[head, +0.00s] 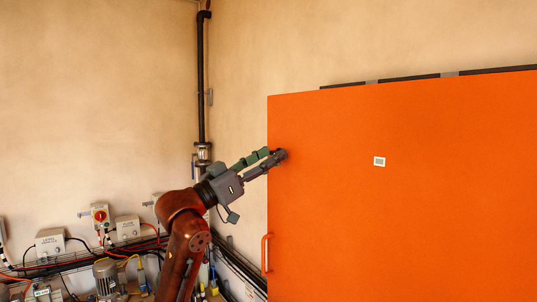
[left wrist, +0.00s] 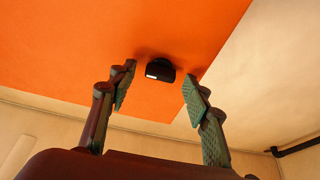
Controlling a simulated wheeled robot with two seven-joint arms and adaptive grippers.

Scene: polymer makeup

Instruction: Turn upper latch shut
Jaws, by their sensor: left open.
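The upper latch is a small black knob (left wrist: 160,70) with a pale mark on one face, mounted on the orange door (head: 400,210) close to its edge. In the left wrist view it shows between and beyond the two fingertips, with gaps at both sides. My left gripper (head: 269,160) is open and points at the door's upper left edge in the head view. A dark rounded shape sits at its tips there, and I cannot clearly separate latch from finger. The gripper (left wrist: 159,76) holds nothing. My right gripper is out of view.
A red door handle (head: 266,254) is low on the door's left edge. A black pipe (head: 201,80) runs down the wall corner behind my left arm. Control boxes (head: 100,215) and cables line the left wall.

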